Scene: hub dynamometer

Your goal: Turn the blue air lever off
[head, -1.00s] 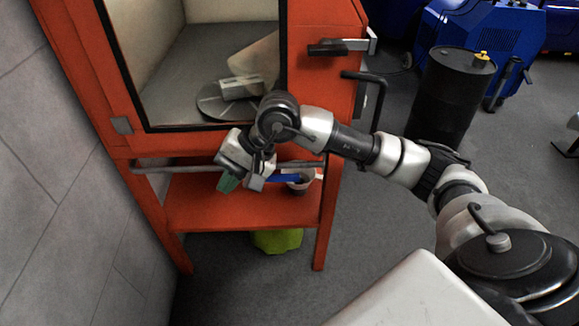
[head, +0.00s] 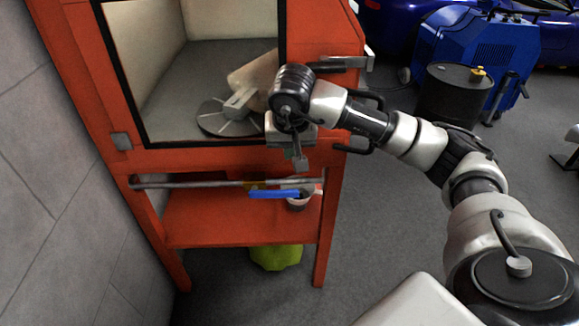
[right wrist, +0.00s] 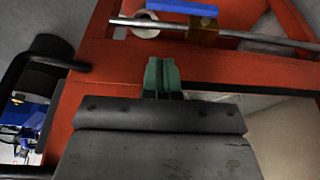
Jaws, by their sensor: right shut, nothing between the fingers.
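The blue lever (head: 274,194) shows in the head view below the cabinet window, lying roughly parallel to the metal pipe (head: 215,184). It also shows at the top edge of the right wrist view (right wrist: 182,8), beside the pipe, with a brass valve body (right wrist: 203,30) next to it. My right gripper (head: 299,163) is above the lever, in front of the orange cabinet, apart from the lever. In the right wrist view its green fingertips (right wrist: 162,72) are together and empty. My left gripper is not in view.
The orange cabinet (head: 190,160) has a window onto a disc and a lower shelf (head: 215,217). A small cup (head: 298,203) is near the lever's right end. A black handle (head: 345,150) projects at the cabinet's right. A black drum (head: 450,95) stands at the right; the floor before it is clear.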

